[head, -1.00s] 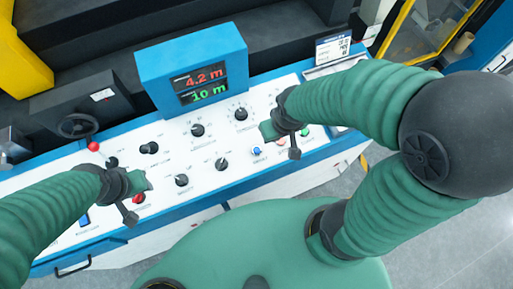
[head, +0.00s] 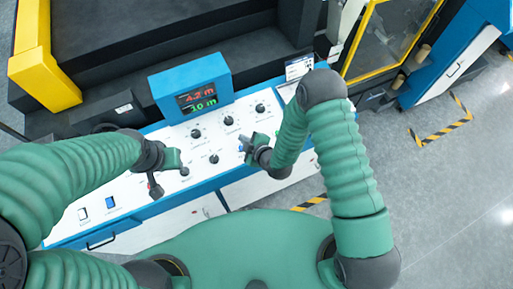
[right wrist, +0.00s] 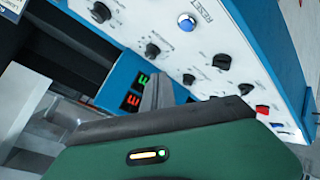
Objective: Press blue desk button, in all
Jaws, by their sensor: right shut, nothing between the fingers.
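The blue round button (right wrist: 187,22), marked RESET, sits on the white top of the control desk (right wrist: 225,50) in the right wrist view. In the head view my right gripper covers that part of the desk, and I cannot make the button out clearly. My right gripper (head: 246,142) is shut and empty over the desk's right part. Its fingers (right wrist: 157,92) show apart from the button in the right wrist view. My left gripper (head: 172,160) hangs over the desk's left-middle part; its jaws are unclear.
A blue display box (head: 190,86) with red and green digits stands at the desk's back. Black knobs (head: 260,108) line the panel. A blue square switch (head: 110,203) sits at the left. A yellow-framed cabinet (head: 395,40) stands to the right. The grey floor (head: 440,200) is open.

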